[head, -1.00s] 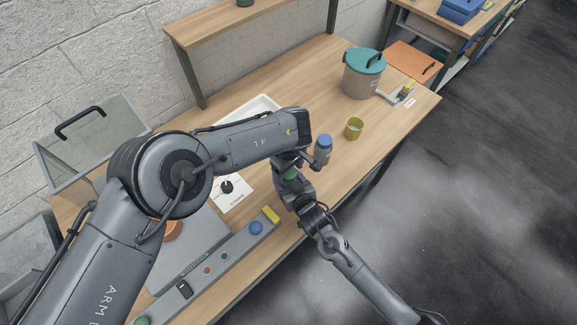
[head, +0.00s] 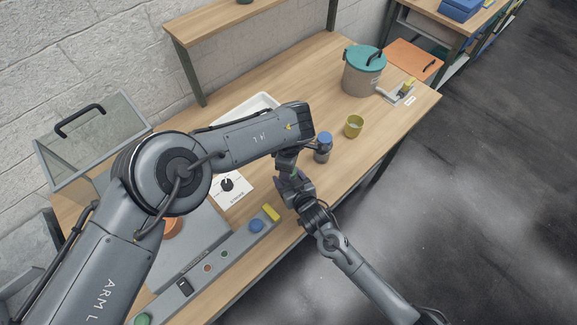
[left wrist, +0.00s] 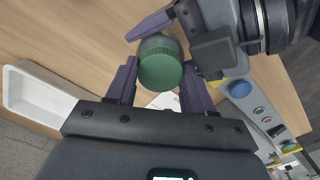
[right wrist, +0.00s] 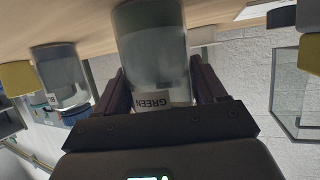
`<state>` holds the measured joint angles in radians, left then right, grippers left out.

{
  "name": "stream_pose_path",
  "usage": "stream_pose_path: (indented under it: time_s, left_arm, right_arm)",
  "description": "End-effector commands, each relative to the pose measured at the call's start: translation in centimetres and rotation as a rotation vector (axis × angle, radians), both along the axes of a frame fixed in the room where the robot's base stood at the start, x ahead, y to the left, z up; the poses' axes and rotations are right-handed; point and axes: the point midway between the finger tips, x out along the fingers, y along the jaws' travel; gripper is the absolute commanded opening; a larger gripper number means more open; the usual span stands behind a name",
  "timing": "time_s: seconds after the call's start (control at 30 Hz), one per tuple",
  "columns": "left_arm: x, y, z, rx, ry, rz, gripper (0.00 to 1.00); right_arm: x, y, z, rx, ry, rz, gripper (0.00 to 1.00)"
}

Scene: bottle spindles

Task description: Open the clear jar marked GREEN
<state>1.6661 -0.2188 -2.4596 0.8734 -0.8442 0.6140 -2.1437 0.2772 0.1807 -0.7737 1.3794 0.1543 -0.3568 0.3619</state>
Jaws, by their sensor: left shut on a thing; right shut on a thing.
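The clear jar marked GREEN (right wrist: 152,60) stands between the fingers of my right gripper (right wrist: 158,92), which is shut on its body; the label shows in the right wrist view. The jar's green lid (left wrist: 160,70) lies between the purple fingers of my left gripper (left wrist: 160,88), which is shut on it from the other side. The finger of my right gripper also shows beyond the lid in the left wrist view. In the head view both grippers meet near the table's front edge and mostly hide the jar. Whether the lid has come loose I cannot tell.
A blue-capped jar (head: 323,152) stands just right of the grippers, with a yellow cup (head: 354,126) beyond it. A teal-lidded bucket (head: 361,78) stands farther back. A white tray (head: 262,101) lies behind my left arm. A panel with coloured buttons (head: 232,247) is at the left front.

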Motion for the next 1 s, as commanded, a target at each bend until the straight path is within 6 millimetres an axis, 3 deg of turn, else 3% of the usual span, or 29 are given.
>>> stream_pose_path:
  time_s: [0.33,0.37,0.5,1.0]
  left_arm:
    - [-0.05,-0.05,-0.02,-0.001,0.001,0.064,0.16]
    - [-0.05,-0.05,-0.02,-0.001,0.001,0.063,0.55]
    - [-0.06,-0.06,-0.01,-0.001,0.001,0.062,0.77]
    - [-0.36,-0.2,-0.03,0.0,0.01,0.058,0.78]
  right_arm:
    - [-0.02,0.01,-0.03,0.0,0.001,0.0,0.0]
    - [-0.02,0.01,-0.03,0.0,0.001,0.0,0.0]
    - [-0.01,0.0,-0.04,0.0,0.001,0.0,0.0]
    - [0.18,-0.32,-0.06,-0.002,0.001,-0.007,0.0]
